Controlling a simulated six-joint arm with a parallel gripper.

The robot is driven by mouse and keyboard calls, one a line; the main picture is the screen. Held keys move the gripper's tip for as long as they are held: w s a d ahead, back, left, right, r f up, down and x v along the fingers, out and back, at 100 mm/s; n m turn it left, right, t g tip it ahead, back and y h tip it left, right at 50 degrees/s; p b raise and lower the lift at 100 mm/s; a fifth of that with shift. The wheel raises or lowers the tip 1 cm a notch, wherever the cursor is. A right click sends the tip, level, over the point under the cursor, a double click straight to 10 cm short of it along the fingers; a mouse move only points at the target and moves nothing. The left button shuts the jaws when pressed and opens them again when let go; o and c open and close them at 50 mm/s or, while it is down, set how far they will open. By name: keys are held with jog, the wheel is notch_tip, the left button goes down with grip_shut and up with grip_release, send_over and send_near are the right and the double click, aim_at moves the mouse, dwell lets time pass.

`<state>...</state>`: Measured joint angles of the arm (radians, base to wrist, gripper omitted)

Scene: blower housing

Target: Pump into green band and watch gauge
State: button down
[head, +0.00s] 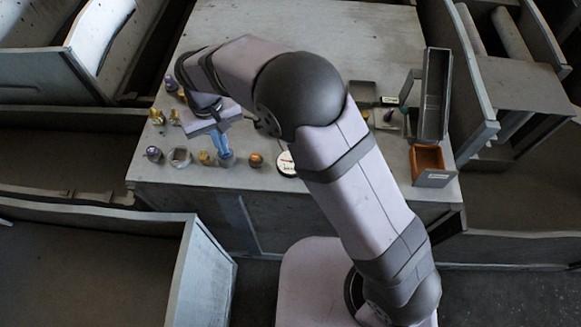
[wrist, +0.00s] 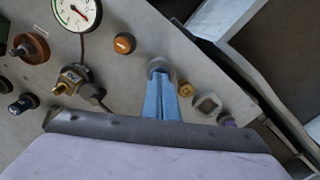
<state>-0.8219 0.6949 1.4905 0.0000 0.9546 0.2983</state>
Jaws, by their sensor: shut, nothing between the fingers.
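The gauge (wrist: 77,12) is a round white dial with a dark rim, cut off by the top edge of the wrist view. A green arc shows on its left side; I cannot read the needle surely. In the head view the gauge (head: 286,165) is partly covered by my arm. A dark hose runs from it towards a brass fitting (wrist: 72,78) with a dark bulb-like part (wrist: 93,92), perhaps the pump. My gripper (wrist: 160,85) has its blue fingers shut and empty, pointing down at a grey round piece (wrist: 158,64); contact is unclear. The gripper also shows in the head view (head: 222,148).
An orange knob (wrist: 124,43) sits between the gauge and the gripper. A small brass piece (wrist: 185,88), a grey nut-like ring (wrist: 207,104) and a purple knob (wrist: 227,121) line the table edge. An orange-lined bin (head: 428,160) stands right. The table's back middle is clear.

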jog(key=shift+f, duration=0.1)
jog(key=shift+r+p, duration=0.65)
jog(key=shift+p, duration=0.1)
dwell(0.8)
